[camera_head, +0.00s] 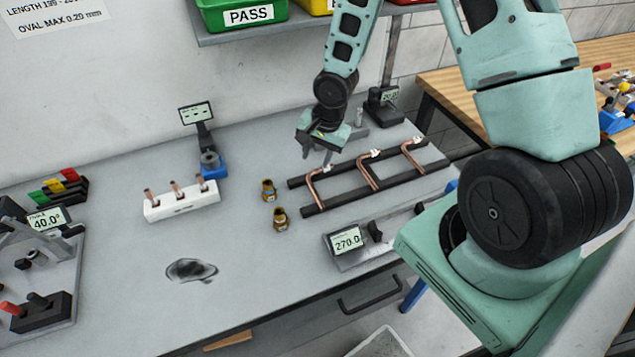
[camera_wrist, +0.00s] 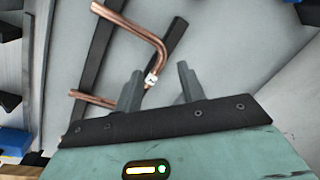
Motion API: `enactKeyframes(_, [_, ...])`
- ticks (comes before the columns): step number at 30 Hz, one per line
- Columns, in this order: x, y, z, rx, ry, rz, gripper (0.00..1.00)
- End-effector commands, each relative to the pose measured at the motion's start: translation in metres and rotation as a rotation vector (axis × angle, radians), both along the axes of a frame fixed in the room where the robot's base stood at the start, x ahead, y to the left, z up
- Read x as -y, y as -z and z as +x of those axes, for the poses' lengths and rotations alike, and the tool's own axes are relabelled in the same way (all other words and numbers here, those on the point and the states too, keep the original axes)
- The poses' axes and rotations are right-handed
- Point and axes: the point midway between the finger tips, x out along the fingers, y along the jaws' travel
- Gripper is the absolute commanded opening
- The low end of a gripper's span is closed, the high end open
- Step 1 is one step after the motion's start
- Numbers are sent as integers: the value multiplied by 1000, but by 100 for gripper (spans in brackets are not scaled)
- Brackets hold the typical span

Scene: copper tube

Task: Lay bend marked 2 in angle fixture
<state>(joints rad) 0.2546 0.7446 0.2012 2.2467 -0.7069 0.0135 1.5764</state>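Three copper bends lie across two black rails: a left one (camera_head: 312,188), a middle one (camera_head: 364,173) and a right one (camera_head: 410,155). Each has a white tag at its far end, but the numbers are too small to read, so I cannot tell which is marked 2. My gripper (camera_head: 318,152) is above the far end of the left bend. In the wrist view my gripper (camera_wrist: 160,88) is open, with nothing between its fingers; a tagged bend (camera_wrist: 150,42) passes by the left finger. A fixture with a 40.0° display (camera_head: 48,219), apparently the angle fixture, stands at far left.
A white block (camera_head: 182,203) holding several short copper pieces stands left of two brass fittings (camera_head: 280,218). A gauge reading 270.0 (camera_head: 347,241) is in front of the rails (camera_head: 375,192). A shelf with bins hangs above.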

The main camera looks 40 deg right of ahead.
Motion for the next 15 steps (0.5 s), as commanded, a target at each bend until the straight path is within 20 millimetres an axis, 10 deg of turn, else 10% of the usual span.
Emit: enactKeyframes(15, [-10, 46, 1, -3, -4, -2, 40])
